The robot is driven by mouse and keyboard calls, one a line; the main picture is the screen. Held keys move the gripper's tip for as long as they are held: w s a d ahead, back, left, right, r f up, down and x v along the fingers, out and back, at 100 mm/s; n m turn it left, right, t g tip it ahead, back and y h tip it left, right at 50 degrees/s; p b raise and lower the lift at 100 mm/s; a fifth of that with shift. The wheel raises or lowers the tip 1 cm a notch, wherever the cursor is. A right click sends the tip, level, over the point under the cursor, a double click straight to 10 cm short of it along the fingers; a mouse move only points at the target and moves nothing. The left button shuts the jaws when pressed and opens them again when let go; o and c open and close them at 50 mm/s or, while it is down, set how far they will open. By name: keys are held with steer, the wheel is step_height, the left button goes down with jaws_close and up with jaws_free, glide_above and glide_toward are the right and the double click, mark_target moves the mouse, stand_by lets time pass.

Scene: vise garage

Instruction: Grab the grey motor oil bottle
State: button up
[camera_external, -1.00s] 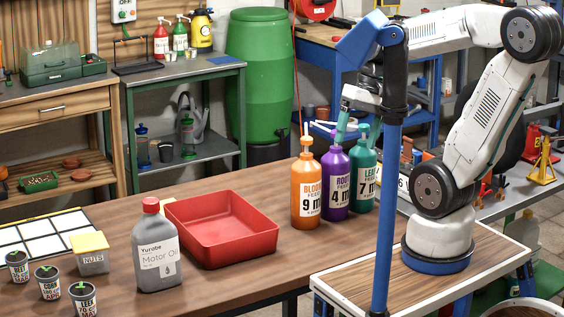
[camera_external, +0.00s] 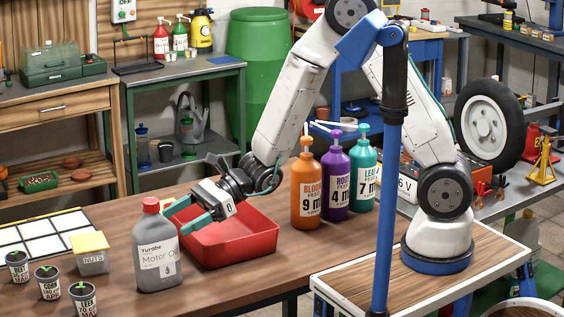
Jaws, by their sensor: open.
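The grey motor oil bottle (camera_external: 156,252) stands upright on the wooden bench, with a reddish cap and a white label. My gripper (camera_external: 175,218) is open, with teal fingers pointing left toward the bottle's upper right side. It is above the left part of the red tray (camera_external: 262,246). One fingertip overlaps the bottle's edge in the picture; I cannot tell whether it touches. Nothing is seen between the fingers.
Orange (camera_external: 306,190), purple (camera_external: 335,183) and teal (camera_external: 362,178) pump bottles stand right of the tray. A nuts box (camera_external: 90,257) and small plant cups (camera_external: 48,282) are at the left. A blue post (camera_external: 388,200) crosses the foreground. Bench front is clear.

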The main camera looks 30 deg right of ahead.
mark_target(135, 246)
steer(key=x, duration=0.2)
steer(key=shift+a+f, duration=0.25)
steer(key=shift+a, duration=0.05)
steer(key=x, duration=0.5)
steer(key=shift+s+a, duration=0.2)
steer(key=shift+s, duration=0.05)
steer(key=shift+r, duration=0.15)
steer(key=c, duration=1.6)
